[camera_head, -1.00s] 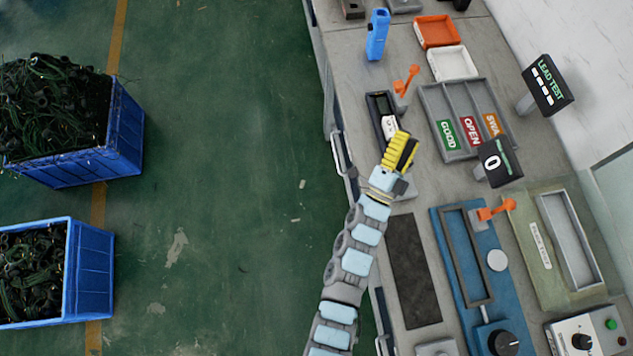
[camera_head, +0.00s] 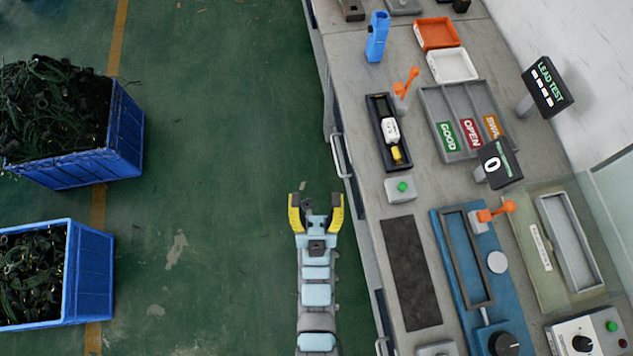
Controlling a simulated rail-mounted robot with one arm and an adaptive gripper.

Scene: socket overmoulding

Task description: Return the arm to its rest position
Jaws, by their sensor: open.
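My gripper (camera_head: 316,208) is open and empty, with its yellow-and-black fingers spread apart. It is over the green floor, just left of the workbench edge, pointing toward the top of the picture. My arm runs straight down from it to the bottom edge. The black test fixture (camera_head: 377,112) on the bench, to the upper right of my gripper, holds a white socket piece (camera_head: 391,131) and a small yellow part (camera_head: 396,153). My gripper is clear of it.
The bench (camera_head: 350,45) runs along the right, with a green-button box (camera_head: 401,188), dark mat (camera_head: 411,270), blue fixture (camera_head: 450,262) and sorting tray (camera_head: 428,105). Blue crates of cables (camera_head: 126,135) (camera_head: 93,280) stand on the left. The floor between is clear.

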